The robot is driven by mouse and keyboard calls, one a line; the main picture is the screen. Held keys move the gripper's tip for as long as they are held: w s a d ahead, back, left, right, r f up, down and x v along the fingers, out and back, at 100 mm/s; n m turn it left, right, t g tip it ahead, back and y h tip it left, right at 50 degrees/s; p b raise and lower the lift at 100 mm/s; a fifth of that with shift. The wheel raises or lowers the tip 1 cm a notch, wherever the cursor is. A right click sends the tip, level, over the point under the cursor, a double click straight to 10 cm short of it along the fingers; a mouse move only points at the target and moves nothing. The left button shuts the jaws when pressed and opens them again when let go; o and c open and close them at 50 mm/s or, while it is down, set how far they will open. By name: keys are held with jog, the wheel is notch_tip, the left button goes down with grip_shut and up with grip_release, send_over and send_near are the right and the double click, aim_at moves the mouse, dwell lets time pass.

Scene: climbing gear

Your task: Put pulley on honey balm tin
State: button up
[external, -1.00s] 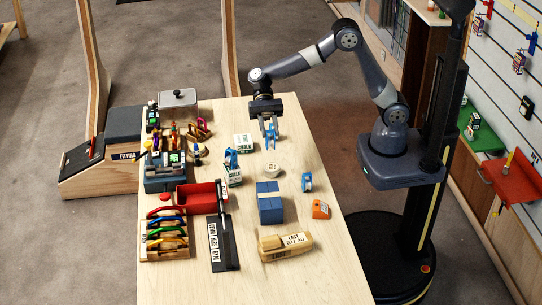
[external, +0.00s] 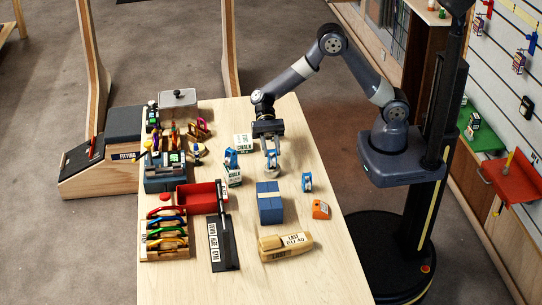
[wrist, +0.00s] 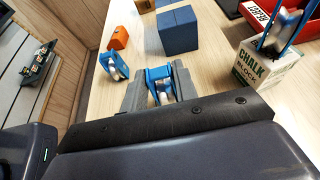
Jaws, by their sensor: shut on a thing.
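My gripper (external: 270,148) points down over the table and is shut on a blue pulley with a pale wheel (external: 271,159). In the wrist view the held pulley (wrist: 161,86) sits between the fingers. The honey balm tin appears to be the small pale round tin (external: 270,174), directly below the pulley and partly covered by it. Whether the pulley touches the tin or hangs just above it, I cannot tell. The tin is hidden in the wrist view.
Another blue pulley (external: 307,182) stands to the right. A chalk block box (wrist: 268,72) with a blue pulley on it stands close by on the left in the external view. A blue block (external: 270,204) and an orange item (external: 320,209) are nearer the front.

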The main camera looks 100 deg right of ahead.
jog(key=shift+f, duration=0.15)
jog(key=o, duration=1)
jog(key=shift+r, duration=0.25)
jog(key=shift+d, duration=0.3)
jog(key=b+v, duration=0.2)
jog(key=v, duration=0.9)
jog(key=shift+d+r, duration=0.1)
jog(key=shift+d, duration=0.1)
jog(key=shift+o, duration=0.3)
